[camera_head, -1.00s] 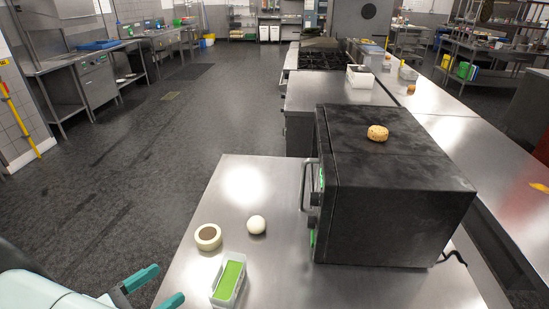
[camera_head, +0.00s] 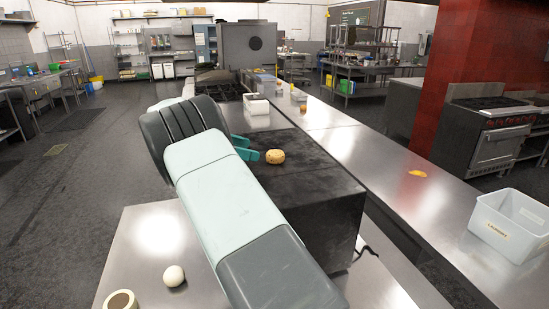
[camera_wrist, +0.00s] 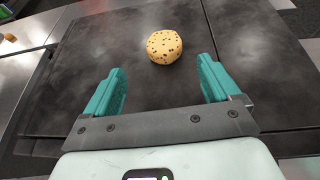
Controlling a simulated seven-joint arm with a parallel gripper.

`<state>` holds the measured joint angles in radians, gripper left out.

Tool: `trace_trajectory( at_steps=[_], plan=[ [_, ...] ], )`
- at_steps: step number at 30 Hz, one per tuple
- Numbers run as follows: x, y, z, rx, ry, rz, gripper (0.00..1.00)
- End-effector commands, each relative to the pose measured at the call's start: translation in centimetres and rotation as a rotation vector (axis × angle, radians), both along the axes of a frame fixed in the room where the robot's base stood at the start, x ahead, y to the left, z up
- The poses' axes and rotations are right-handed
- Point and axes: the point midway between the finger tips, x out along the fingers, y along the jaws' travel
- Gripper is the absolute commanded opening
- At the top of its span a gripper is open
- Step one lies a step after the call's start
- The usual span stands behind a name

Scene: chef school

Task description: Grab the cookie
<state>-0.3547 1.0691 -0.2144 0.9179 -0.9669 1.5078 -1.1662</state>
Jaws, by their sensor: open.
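The cookie (camera_head: 275,157) is round and golden with dark chips. It lies on the flat top of the black oven box (camera_head: 318,184). In the wrist view the cookie (camera_wrist: 164,46) is just beyond the fingertips, roughly centred between them and a little toward the upper middle. My gripper (camera_wrist: 162,78) has two teal fingers spread apart with nothing between them. In the head view my gripper (camera_head: 246,150) is to the left of the cookie, close to it, and partly hidden behind my arm.
The black box stands on a steel counter (camera_head: 140,235) with a white ball (camera_head: 174,276) and a ring-shaped item (camera_head: 121,300). A white bin (camera_head: 510,222) and an orange item (camera_head: 417,173) are on the right counter. A white container (camera_head: 257,106) stands behind the box.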

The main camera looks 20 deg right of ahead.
Motion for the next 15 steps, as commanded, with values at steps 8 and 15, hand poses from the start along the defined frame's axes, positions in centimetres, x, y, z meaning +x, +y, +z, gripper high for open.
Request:
trace_trajectory(
  at_steps=[8,15],
  plan=[
    [0.1,-2.8,-1.2,0.0,0.0,0.0,0.89],
    [-0.2,-5.1,-1.7,0.0,0.0,-0.001,0.89]
  ],
)
